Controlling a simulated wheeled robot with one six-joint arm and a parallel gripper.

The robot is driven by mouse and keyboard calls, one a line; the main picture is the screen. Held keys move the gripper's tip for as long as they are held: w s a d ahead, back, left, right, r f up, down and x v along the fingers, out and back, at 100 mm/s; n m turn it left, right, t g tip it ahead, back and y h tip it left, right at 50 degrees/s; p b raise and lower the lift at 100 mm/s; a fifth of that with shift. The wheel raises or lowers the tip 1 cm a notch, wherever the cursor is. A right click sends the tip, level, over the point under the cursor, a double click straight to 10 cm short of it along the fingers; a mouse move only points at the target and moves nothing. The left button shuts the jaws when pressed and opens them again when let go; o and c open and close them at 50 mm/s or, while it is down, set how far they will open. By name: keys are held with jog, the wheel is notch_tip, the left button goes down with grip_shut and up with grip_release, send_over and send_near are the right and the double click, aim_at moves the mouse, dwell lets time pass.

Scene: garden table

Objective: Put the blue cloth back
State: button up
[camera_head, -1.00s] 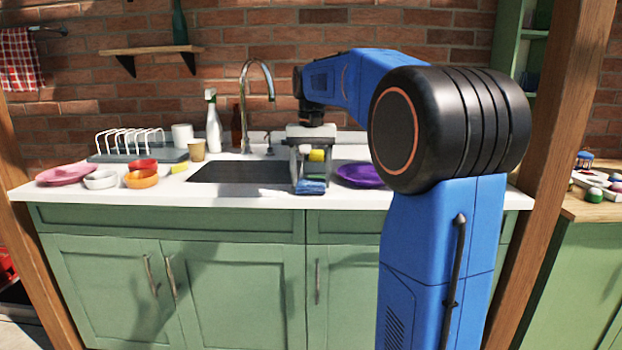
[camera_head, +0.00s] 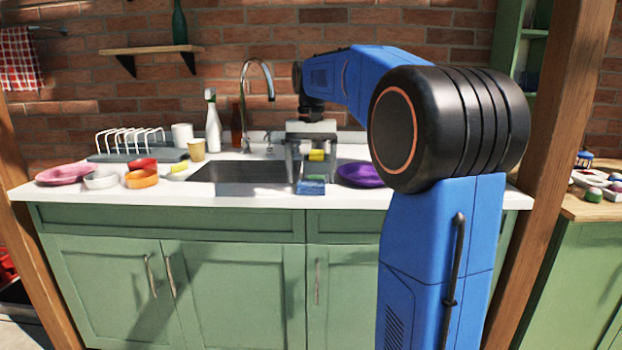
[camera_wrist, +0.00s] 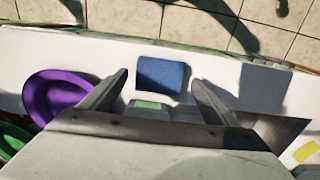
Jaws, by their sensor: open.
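The blue cloth (camera_head: 311,187) lies folded on the white counter, by its front edge, just right of the sink. It also shows in the wrist view as a blue square (camera_wrist: 161,75). My gripper (camera_head: 310,180) is open above the counter at the cloth. In the wrist view its two fingers (camera_wrist: 160,85) are spread wide, with the cloth between and just beyond their tips. Nothing is held. A small green thing (camera_wrist: 148,105) shows between the fingers, nearer the palm.
A purple plate (camera_head: 360,174) stands close to the right of my gripper. The sink (camera_head: 237,172) is to its left. Orange bowl (camera_head: 142,179), white bowl (camera_head: 101,180) and pink plate (camera_head: 66,174) are at the counter's left. A dish rack (camera_head: 130,147) stands behind them.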

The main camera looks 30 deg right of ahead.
aim_at(311, 183)
notch_tip(311, 183, up, 11)
jog(key=s+a+f+n+t, duration=0.1)
jog(key=s+a+f+n, duration=0.1)
jog(key=s+a+f, duration=0.5)
jog(key=s+a+f+n+t, duration=0.1)
jog(key=s+a+f, duration=0.35)
jog(key=s, duration=0.35)
jog(key=s+a+f+n+t, duration=0.1)
jog(key=s+a+f+n, duration=0.1)
jog(key=s+f, duration=0.5)
jog(key=s+a+f+n+t, duration=0.1)
jog(key=s+a+f, duration=0.1)
jog(key=s+f, duration=0.6)
notch_tip(311, 183, down, 4)
jog(key=shift+a+f+n+t, duration=0.15)
jog(key=shift+f+n+t, duration=0.05)
jog(key=shift+n+t, duration=0.2)
